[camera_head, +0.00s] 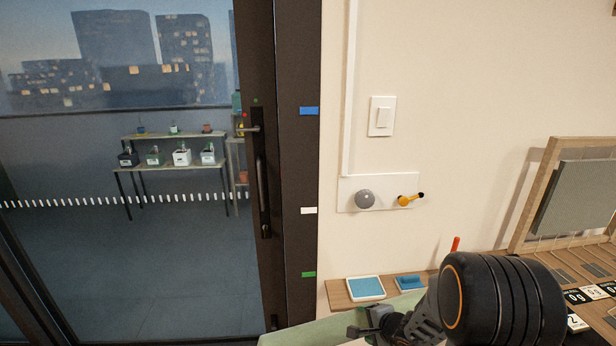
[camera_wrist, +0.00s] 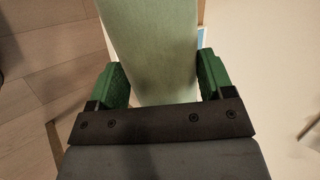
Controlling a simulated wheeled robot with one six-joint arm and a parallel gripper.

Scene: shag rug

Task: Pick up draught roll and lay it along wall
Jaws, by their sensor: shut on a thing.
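The draught roll is the long pale green piece (camera_wrist: 150,45) between my fingers in the wrist view. It runs away from me toward the top edge, and its far end is out of frame. My gripper (camera_wrist: 160,72) is shut on it, with a green finger pad on each side. In the head view part of the pale green roll (camera_head: 310,334) shows at the bottom edge, beside my gripper (camera_head: 372,322), partly hidden by my arm. The cream wall (camera_head: 450,90) stands behind, right of the dark door frame. I cannot tell whether the roll touches anything below.
A wooden shelf (camera_head: 400,294) along the wall holds blue pads and a red upright piece (camera_head: 455,244). A wooden frame (camera_head: 530,190) with a grey panel leans at right. A glass door (camera_head: 130,260) with a dark handle (camera_head: 262,180) is at left. Wooden floor shows in the wrist view.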

